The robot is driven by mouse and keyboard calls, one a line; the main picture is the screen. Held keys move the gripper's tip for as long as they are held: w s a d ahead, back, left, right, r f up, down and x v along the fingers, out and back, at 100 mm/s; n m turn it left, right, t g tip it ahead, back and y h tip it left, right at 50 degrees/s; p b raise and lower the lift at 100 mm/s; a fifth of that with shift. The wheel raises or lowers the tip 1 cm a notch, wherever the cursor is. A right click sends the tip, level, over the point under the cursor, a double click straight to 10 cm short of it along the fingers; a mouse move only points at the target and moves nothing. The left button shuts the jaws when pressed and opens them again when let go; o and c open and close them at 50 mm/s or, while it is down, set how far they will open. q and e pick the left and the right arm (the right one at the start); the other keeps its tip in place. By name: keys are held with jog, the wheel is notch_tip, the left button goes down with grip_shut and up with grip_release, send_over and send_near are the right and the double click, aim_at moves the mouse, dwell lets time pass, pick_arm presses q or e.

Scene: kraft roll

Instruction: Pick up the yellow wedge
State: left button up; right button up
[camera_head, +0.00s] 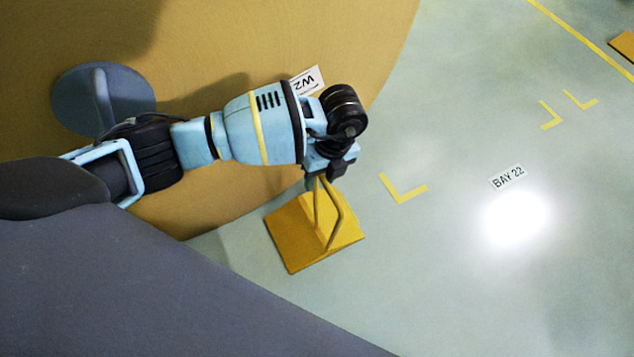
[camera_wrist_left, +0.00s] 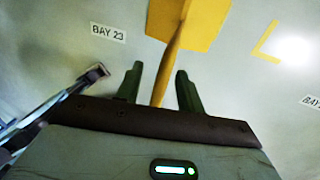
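The yellow wedge (camera_head: 288,238) rests on the floor against the lower edge of the big brown roll. A bent yellow handle rises from it. My left gripper (camera_head: 320,181) is directly above it, at the top of the handle. In the left wrist view the two dark fingers of my left gripper (camera_wrist_left: 159,69) are apart. The bar of the wedge's handle (camera_wrist_left: 168,68) runs between them, with gaps visible on both sides. The wedge's body shows at the top of that view. My right gripper is in neither view.
The large brown roll (camera_head: 330,35) fills the upper left, with a grey disc (camera_head: 130,96) and a white label (camera_head: 307,80) on it. Pale floor with yellow marks (camera_head: 402,192) and a "BAY 22" label (camera_head: 507,177) is clear to the right. An orange-yellow object (camera_head: 624,44) sits far right.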

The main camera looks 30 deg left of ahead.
pick_arm(q)
jog(key=shift+s+f, duration=0.1)
jog(key=shift+f, duration=0.55)
grip_shut()
jog(key=shift+a, duration=0.1)
dwell(0.8)
